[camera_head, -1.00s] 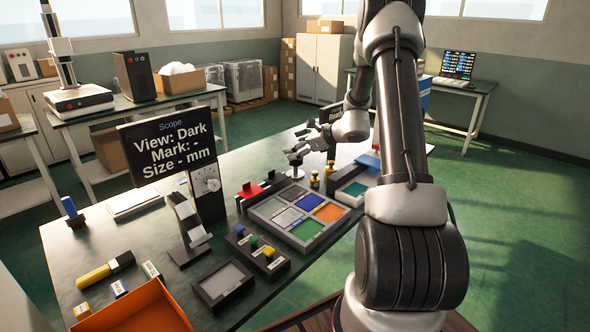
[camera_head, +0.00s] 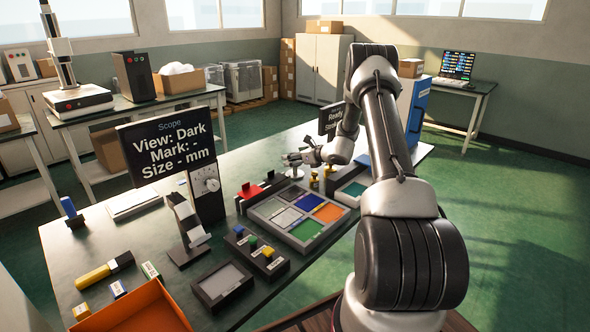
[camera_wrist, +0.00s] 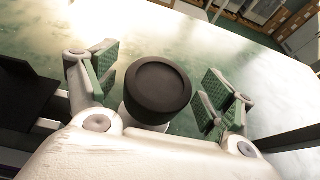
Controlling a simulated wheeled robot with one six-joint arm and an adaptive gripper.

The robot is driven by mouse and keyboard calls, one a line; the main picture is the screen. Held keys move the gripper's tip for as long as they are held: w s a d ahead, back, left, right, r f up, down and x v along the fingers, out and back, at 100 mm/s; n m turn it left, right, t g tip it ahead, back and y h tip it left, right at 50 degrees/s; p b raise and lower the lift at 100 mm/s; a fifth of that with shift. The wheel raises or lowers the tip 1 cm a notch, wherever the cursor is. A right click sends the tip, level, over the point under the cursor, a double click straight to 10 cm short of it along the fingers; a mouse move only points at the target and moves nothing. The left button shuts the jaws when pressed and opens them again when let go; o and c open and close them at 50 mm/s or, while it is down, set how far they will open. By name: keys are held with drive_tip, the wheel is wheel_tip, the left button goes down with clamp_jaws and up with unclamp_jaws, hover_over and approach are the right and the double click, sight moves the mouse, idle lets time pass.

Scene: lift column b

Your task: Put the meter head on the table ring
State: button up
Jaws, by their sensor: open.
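In the wrist view a dark round cap (camera_wrist: 158,88) on a pale body, which I take for the meter head, stands between the fingers of my gripper (camera_wrist: 158,92). The green-padded fingers are apart, with a gap on each side of it. In the head view my gripper (camera_head: 299,158) is low over the far part of the table (camera_head: 255,160), at a small pale stand (camera_head: 296,173). The head is too small there to tell apart from the fingers. I cannot make out the table ring for certain in either view.
A tray with coloured compartments (camera_head: 270,209) lies in front of my gripper, with small yellow pieces (camera_head: 314,181) beside it. The table behind the gripper looks bare.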

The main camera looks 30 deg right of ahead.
clamp_jaws()
idle(0.3)
drive_tip(key=shift+r, duration=0.15)
